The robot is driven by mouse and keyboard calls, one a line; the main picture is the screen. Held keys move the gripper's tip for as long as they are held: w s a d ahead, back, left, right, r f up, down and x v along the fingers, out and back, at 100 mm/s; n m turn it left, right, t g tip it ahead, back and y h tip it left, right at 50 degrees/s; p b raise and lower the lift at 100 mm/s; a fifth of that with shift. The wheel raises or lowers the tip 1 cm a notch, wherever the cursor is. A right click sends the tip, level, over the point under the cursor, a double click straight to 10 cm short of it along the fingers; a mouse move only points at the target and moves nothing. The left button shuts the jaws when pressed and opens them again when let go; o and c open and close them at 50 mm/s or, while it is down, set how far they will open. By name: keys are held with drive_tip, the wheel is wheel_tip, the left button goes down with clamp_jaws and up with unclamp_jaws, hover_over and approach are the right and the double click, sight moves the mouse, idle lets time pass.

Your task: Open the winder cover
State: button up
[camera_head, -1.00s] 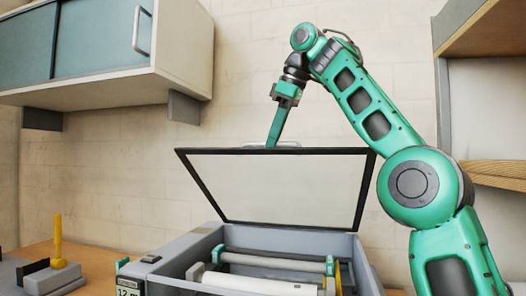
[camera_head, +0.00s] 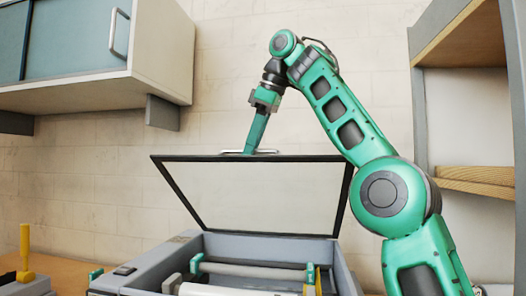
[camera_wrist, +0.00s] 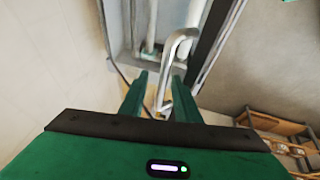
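The winder cover (camera_head: 255,195), a pale panel in a dark frame, stands raised at a steep tilt behind the open grey laminator body (camera_head: 150,272) in the head view. Its silver handle (camera_head: 236,152) is on the top edge and shows large in the wrist view (camera_wrist: 170,62). My gripper (camera_head: 252,148) reaches down to this handle from above. In the wrist view, its two green fingers (camera_wrist: 160,85) stand apart, with the handle bar between or just beyond their tips. A gap shows beside the bar; contact cannot be told.
Inside the body lie rollers (camera_head: 250,272). A wall cabinet (camera_head: 160,50) hangs at upper left, and a wooden shelf unit (camera_head: 470,180) stands at right. A yellow upright lever (camera_head: 25,248) is at lower left. The wall behind the cover is bare.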

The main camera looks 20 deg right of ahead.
sight(295, 156)
drive_tip(key=shift+d+r, duration=0.15)
drive_tip(key=shift+r, duration=0.45)
drive_tip(key=shift+s+d, duration=0.6)
drive_tip(key=shift+s, duration=0.1)
drive_tip(key=shift+s+d, duration=1)
drive_tip(key=shift+s, duration=0.35)
drive_tip(key=shift+s+d, duration=1.05)
drive_tip(key=shift+s, duration=0.25)
drive_tip(key=shift+s+d, duration=1)
drive_tip(key=shift+s, duration=0.35)
